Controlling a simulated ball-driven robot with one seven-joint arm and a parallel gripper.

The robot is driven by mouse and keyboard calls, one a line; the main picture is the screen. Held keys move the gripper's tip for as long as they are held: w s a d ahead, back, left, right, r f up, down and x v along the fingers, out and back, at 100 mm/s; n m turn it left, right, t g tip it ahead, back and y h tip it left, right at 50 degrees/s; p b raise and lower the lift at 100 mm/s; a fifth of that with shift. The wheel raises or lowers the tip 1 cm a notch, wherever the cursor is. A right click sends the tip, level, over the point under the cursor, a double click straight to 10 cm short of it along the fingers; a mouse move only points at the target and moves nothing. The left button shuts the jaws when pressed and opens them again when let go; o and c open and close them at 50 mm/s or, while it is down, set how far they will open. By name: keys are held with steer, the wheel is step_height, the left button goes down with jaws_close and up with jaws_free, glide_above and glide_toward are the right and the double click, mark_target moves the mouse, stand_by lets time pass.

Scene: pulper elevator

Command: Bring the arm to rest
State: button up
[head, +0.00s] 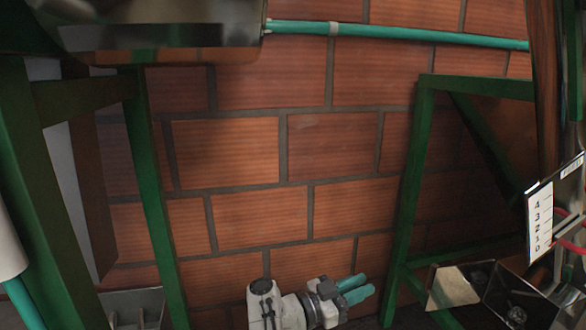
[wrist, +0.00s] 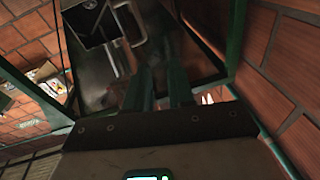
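My arm shows at the bottom middle of the head view, with my gripper (head: 361,287) pointing right, low in front of the brick wall. Its two teal fingers also show in the wrist view (wrist: 160,78), with a narrow gap between them. Nothing is held in the gap. The fingers point toward a dark metal part with a square opening (wrist: 90,22) in the wrist view. I cannot tell whether they touch it.
A green metal frame (head: 152,190) stands left of the arm, another (head: 408,190) right. A teal pipe (head: 400,33) runs along the brick wall (head: 250,150). Open metal boxes (head: 455,285) and a numbered white panel (head: 539,222) are at right. A metal housing (head: 160,30) hangs upper left.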

steer(key=w+d+n+t+y, duration=0.55)
steer(key=d+n+t, duration=0.35)
steer(key=d+t, duration=0.25)
steer(key=s+f+n+t+y, duration=0.2)
steer(key=s+f+n+y, duration=0.15)
steer(key=n+y, duration=0.45)
steer(key=s+f+n+g+y, duration=0.1)
steer(key=s+f+g+y, duration=0.65)
steer(key=s+f, duration=0.7)
steer(key=s+d+f+m+g+h, duration=0.15)
steer(key=s+g, duration=0.45)
steer(key=s, duration=1.1)
steer(key=s+m+g+h, duration=0.2)
steer(key=s+g, duration=0.4)
steer(key=s, duration=1.1)
step_height(320, 180, up, 31)
steer(key=w+p, duration=0.1)
steer(key=p, duration=3.1)
steer(key=shift+r, duration=0.2)
